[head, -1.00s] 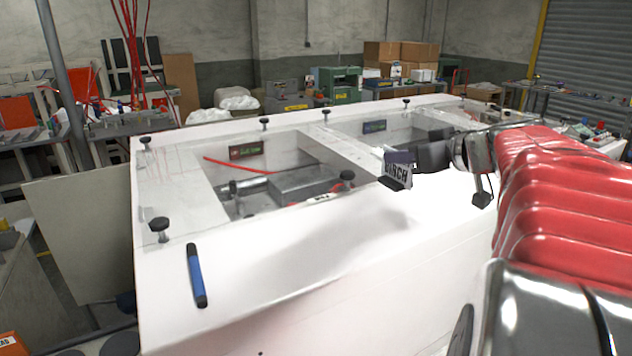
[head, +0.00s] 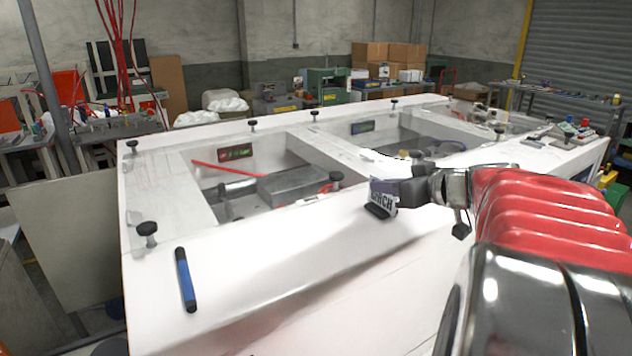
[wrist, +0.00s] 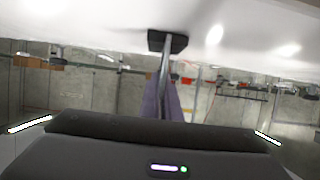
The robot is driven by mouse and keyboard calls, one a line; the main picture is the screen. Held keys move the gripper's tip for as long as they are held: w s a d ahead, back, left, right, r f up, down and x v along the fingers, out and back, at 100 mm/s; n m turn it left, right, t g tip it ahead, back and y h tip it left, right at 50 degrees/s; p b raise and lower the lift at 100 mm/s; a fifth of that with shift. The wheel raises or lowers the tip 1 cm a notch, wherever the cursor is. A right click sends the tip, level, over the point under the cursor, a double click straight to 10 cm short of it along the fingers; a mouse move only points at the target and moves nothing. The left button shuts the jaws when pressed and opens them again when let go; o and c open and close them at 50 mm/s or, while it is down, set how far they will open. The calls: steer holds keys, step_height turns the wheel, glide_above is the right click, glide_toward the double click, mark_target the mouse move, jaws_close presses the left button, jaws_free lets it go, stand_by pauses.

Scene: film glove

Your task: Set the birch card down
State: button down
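The birch card (head: 384,194) is a small pale card with dark lettering on a black foot, held over the white top of the long bench (head: 290,262). My gripper (head: 398,190) is shut on it, reaching in from the right. In the head view the card leans slightly. In the wrist view, which looks upside down, the card (wrist: 163,92) shows nearly edge-on and purplish, with its black foot (wrist: 167,41) against the white surface. The foot is very close to the bench top; I cannot tell whether it touches. My fingertips are mostly hidden.
A blue marker (head: 186,280) lies on the bench at the left front. A black knob (head: 336,177) stands just left of the card, beside a clear-covered recess (head: 225,190). The white strip in front of the card is bare.

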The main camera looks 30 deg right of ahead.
steer(key=c, duration=2)
jaws_free()
steer(key=shift+f, duration=0.1)
steer(key=v, duration=1.2)
